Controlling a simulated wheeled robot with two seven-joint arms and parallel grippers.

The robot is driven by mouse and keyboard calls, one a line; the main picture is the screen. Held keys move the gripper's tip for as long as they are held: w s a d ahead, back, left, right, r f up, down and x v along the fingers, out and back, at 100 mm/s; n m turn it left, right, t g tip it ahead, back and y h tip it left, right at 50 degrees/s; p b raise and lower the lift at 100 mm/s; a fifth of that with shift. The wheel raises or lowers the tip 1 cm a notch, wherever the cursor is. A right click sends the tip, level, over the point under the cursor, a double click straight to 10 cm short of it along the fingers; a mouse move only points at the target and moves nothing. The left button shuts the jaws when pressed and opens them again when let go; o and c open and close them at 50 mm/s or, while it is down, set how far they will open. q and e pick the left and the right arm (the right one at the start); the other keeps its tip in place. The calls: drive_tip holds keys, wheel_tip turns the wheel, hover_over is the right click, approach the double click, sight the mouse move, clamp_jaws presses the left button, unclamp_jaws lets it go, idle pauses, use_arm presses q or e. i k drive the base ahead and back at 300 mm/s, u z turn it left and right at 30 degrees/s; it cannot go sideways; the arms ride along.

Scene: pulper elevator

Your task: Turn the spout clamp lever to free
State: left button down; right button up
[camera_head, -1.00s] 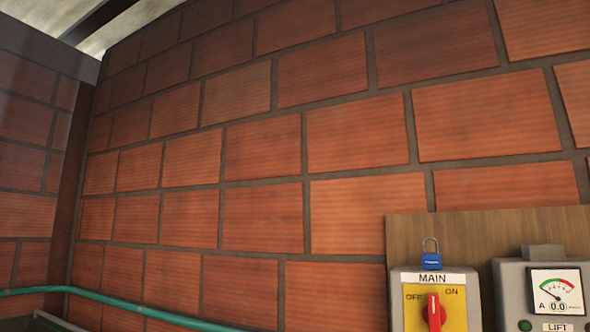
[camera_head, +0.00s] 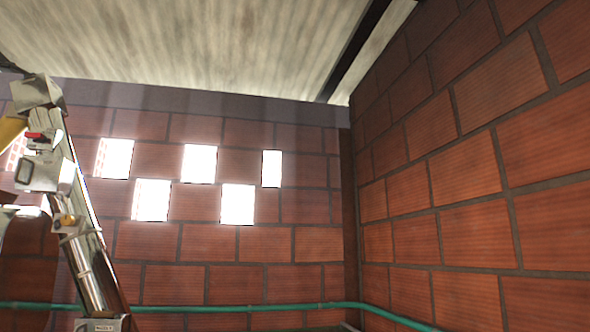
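A slanted metal tube (camera_head: 90,265) rises at the left edge of the head view, with pale metal housings (camera_head: 42,92) around its upper end. A small red part (camera_head: 36,135) sits on this upper assembly. It may be the spout clamp lever, but it is too small to tell, and so is its position. A small latch-like fitting (camera_head: 66,222) sits partway down the tube. Neither of my grippers is in view. The left side of the assembly is cut off by the picture edge.
Brick walls (camera_head: 430,190) meet in a corner right of centre. The back wall has several bright openings (camera_head: 200,163). A green pipe (camera_head: 250,307) runs low along the walls, under a pale sloping roof (camera_head: 210,45). No obstacle shows in the middle.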

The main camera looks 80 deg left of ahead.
sight(39, 138)
drive_tip(key=u, duration=4.7)
drive_tip(key=i, duration=1.05)
drive_tip(key=u, duration=0.5)
